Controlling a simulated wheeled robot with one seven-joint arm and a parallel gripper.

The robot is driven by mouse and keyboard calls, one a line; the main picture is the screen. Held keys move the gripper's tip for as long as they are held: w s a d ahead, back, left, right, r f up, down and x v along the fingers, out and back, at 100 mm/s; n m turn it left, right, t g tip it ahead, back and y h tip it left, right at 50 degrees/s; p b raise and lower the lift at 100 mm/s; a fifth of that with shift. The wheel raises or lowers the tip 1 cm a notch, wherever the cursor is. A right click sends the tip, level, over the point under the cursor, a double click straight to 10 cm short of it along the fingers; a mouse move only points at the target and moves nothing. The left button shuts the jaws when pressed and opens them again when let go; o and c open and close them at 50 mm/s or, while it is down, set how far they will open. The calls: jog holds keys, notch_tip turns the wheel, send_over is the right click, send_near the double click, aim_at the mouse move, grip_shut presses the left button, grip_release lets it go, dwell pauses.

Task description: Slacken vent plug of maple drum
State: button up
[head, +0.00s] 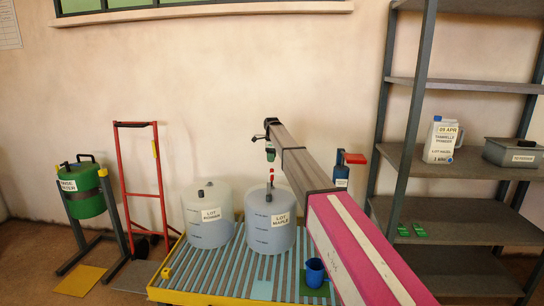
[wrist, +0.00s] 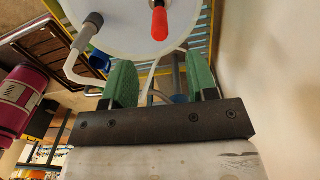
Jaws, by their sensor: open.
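The maple drum (head: 270,232) is a pale translucent drum labelled LOT MAPLE, upright on a slatted pallet. A red plug (head: 271,171) stands up from its top; this looks like the vent plug. In the wrist view the red plug (wrist: 159,20) sits on the pale drum lid (wrist: 130,35), beyond the fingertips. A dark grey fitting with a bent pale tube (wrist: 90,25) is left of it. My gripper (head: 270,152) is above the drum, close over the plug. Its green fingers (wrist: 162,78) are apart with nothing gripped between them.
A similar drum (head: 209,215) stands left on the slatted pallet (head: 215,276). A blue mug (head: 315,272) sits at the pallet's front. A blue bottle with a red top (head: 341,172) is behind my arm. A metal shelf (head: 455,160) stands right, a red hand truck (head: 158,165) left.

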aim_at(272, 180)
notch_tip(272, 180, down, 10)
jog(key=shift+f, duration=0.25)
dwell(0.3)
grip_shut()
